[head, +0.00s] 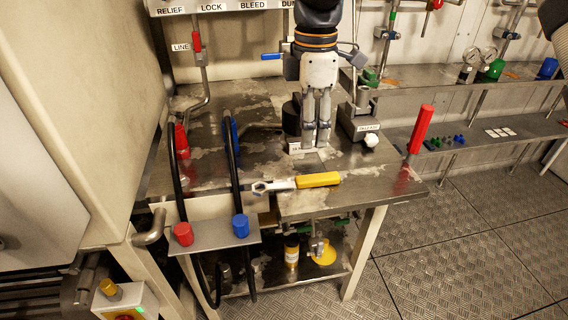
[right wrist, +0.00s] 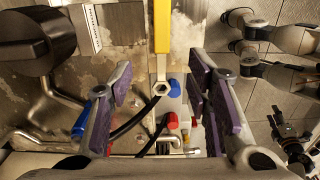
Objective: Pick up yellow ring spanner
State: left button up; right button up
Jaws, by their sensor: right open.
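The ring spanner has a yellow handle (head: 318,180) and a steel ring end. It lies near the front edge of the metal bench, ring end to the left. In the right wrist view the yellow handle (right wrist: 162,28) runs down from the top, and its ring end (right wrist: 160,88) appears between my finger pads, nothing gripped. My right gripper (head: 316,143) points down above the bench, behind the spanner in the head view. It is open and empty, its fingers (right wrist: 160,105) wide apart in the right wrist view.
A red upright handle (head: 420,129) stands at the bench's right corner. Black hoses with red (head: 183,234) and blue (head: 241,225) caps are at the left front. A black cylinder (head: 292,117) and a grey block (head: 357,120) flank my right gripper.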

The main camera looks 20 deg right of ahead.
aim_at(309, 178)
jog(key=f, duration=1.1)
jog(key=shift+s+d+f, duration=0.15)
jog(key=shift+s+f, duration=0.1)
jog(key=shift+f, duration=0.15)
grip_shut()
